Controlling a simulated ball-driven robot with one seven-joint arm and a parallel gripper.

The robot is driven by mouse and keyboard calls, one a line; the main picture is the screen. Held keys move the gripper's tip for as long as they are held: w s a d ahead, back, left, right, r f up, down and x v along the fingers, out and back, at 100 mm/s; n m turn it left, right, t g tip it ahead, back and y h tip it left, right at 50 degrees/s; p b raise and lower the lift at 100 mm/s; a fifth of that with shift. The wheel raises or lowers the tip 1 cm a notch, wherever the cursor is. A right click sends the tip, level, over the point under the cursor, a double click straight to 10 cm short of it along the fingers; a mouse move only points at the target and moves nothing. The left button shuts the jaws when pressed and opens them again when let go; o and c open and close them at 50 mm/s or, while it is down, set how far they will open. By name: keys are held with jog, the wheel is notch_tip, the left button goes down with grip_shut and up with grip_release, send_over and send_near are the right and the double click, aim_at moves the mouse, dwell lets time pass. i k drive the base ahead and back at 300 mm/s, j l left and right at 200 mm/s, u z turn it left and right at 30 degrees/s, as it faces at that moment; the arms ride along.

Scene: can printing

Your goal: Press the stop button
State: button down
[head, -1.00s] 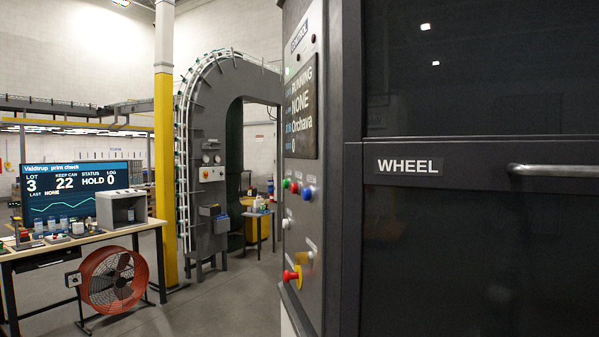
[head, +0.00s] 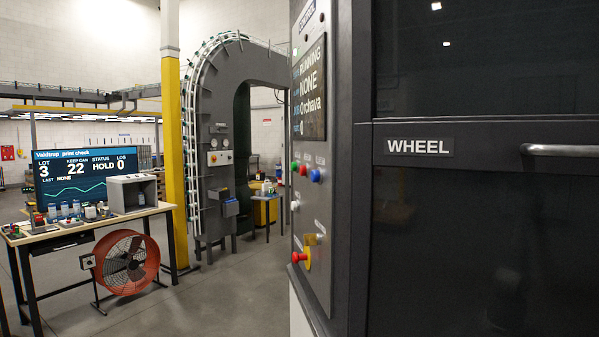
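The control panel (head: 312,215) is on the side face of the dark machine, seen at a steep angle near the middle of the head view. It carries a green button (head: 294,166), a red button (head: 303,170) and a blue button (head: 315,175) in a row below a display (head: 310,90) reading RUNNING, NONE, Orchava. A white button (head: 294,206) sits lower. A red mushroom button (head: 297,257) on a yellow base is near the bottom. The labels by the buttons are too small to read. My gripper is not in view.
The dark machine door marked WHEEL (head: 420,147) fills the right, with a protruding bar handle (head: 560,150). At left are a workbench (head: 90,227) with a screen (head: 85,175), a red fan (head: 127,262) on the floor and a yellow column (head: 174,150). Open floor (head: 225,290) lies between.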

aim_at(302, 168)
jog(key=i+j+z, duration=0.2)
jog(key=i+j, duration=0.5)
jog(key=i, duration=0.35)
jog(key=i+j+z, duration=0.2)
jog(key=i+j, duration=0.7)
jog(key=i, duration=0.1)
